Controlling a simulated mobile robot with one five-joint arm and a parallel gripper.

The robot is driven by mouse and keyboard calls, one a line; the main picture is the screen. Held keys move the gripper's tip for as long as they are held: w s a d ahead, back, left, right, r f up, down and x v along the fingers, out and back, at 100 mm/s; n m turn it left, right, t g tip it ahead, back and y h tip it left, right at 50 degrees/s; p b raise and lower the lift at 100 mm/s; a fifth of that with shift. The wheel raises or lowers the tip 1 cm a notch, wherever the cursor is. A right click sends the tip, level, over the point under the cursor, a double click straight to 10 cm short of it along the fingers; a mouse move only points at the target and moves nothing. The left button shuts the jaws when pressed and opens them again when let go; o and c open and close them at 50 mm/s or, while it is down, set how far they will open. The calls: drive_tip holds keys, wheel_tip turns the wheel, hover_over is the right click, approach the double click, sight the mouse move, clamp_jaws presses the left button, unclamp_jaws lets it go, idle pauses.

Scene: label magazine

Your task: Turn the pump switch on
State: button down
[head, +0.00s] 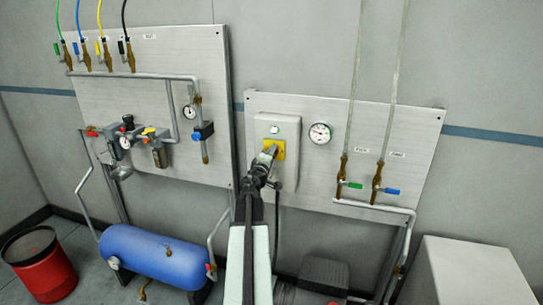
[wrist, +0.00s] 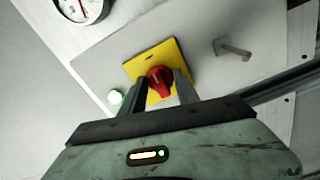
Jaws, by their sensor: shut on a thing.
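The pump switch is a red rotary knob (wrist: 159,79) on a yellow square plate (wrist: 178,54). The plate also shows in the head view (head: 280,152), on a pale switch box (head: 291,128) on the right wall panel. My gripper (wrist: 160,84) has its two dark fingers on either side of the red knob and is shut on it. In the head view my gripper (head: 270,151) reaches up to the box and hides the knob.
A round gauge (head: 320,133) sits right of the box. Valves with a green handle (head: 354,185) and a blue handle (head: 391,191) are further right. A left panel (head: 140,75) carries pipes and valves. A blue tank (head: 155,254) and red bin (head: 45,275) stand below.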

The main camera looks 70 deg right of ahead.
drive_tip(key=c, duration=0.9)
unclamp_jaws()
drive_tip(key=a, duration=0.8)
drive_tip(key=shift+s, duration=0.2)
